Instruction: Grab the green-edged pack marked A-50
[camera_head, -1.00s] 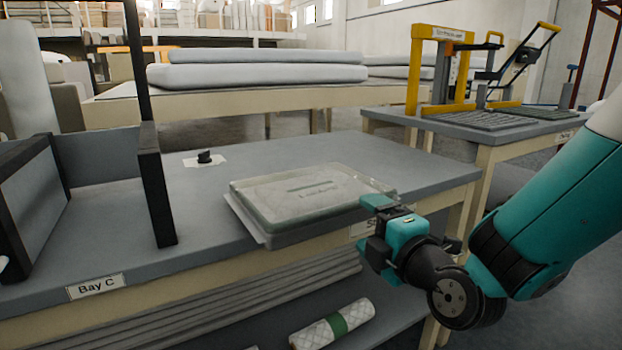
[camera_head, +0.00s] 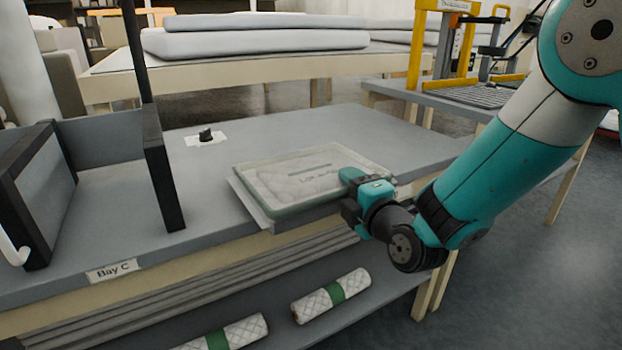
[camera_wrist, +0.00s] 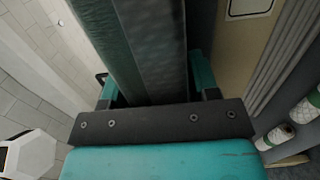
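The green-edged pack (camera_head: 300,176) is flat and pale, with a quilted-looking top and dark print too small to read. It lies on a thin grey board (camera_head: 252,206) at the front edge of the grey table. My gripper (camera_head: 352,194) is at its front right edge, one finger above and one below. In the wrist view the pack's edge (camera_wrist: 150,45) lies between the spread fingers of my gripper (camera_wrist: 155,88). The fingers look open, with narrow dark gaps beside the edge; contact is hard to judge. Part of the pack's edge is hidden behind the gripper.
A dark post (camera_head: 162,180) and side panels stand left on the table. A small black object (camera_head: 206,135) sits on a white label behind the pack. Wadding rolls with green bands (camera_head: 331,295) lie on the shelf below. The table right of the pack is clear.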

